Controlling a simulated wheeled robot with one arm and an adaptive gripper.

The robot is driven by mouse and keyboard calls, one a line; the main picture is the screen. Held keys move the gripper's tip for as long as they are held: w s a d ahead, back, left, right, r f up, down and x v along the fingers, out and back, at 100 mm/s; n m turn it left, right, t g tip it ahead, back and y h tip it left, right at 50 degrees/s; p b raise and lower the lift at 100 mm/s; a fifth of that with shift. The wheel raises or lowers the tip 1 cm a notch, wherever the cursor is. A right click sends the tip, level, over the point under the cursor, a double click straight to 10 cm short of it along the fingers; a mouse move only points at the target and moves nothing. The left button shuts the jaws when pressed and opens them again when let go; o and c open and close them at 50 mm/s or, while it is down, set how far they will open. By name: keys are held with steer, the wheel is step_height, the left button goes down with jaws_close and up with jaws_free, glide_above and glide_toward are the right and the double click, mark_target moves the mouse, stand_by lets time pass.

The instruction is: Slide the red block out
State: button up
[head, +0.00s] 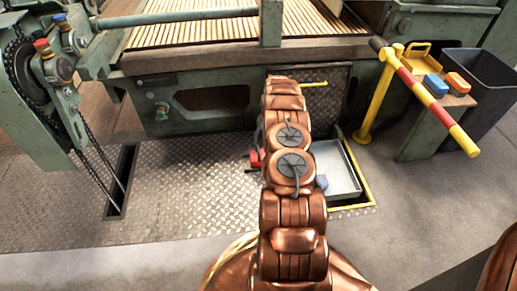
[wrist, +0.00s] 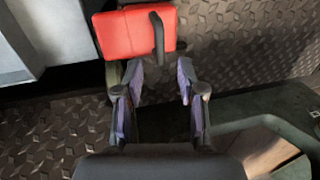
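The red block (wrist: 128,34) lies at the top of the wrist view, past my fingertips, above patterned metal plate. A dark curved bar (wrist: 158,38) overlaps its right part; I cannot tell whether it is attached. In the head view the block (head: 255,159) shows just left of my arm, partly hidden by it. My gripper (wrist: 160,80) is open, its two fingers apart with nothing seen between them. The fingertips look short of the block, and I see no contact. My arm hides most of the gripper in the head view.
A green machine frame (head: 205,85) stands behind. A yellow post (head: 374,110) with a red-and-yellow bar is at right. Tread plate (head: 180,190) at left is clear.

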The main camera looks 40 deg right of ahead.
mark_target(258, 148)
steer(key=f, duration=0.1)
steer(key=f+b, duration=0.1)
steer(key=f, duration=0.1)
steer(key=a+f, duration=0.1)
steer(key=f, duration=0.1)
steer(key=shift+w+f+b, duration=0.25)
steer(key=shift+w+b, duration=0.05)
steer(key=shift+b, duration=0.05)
jaws_close()
steer(key=shift+r, duration=0.1)
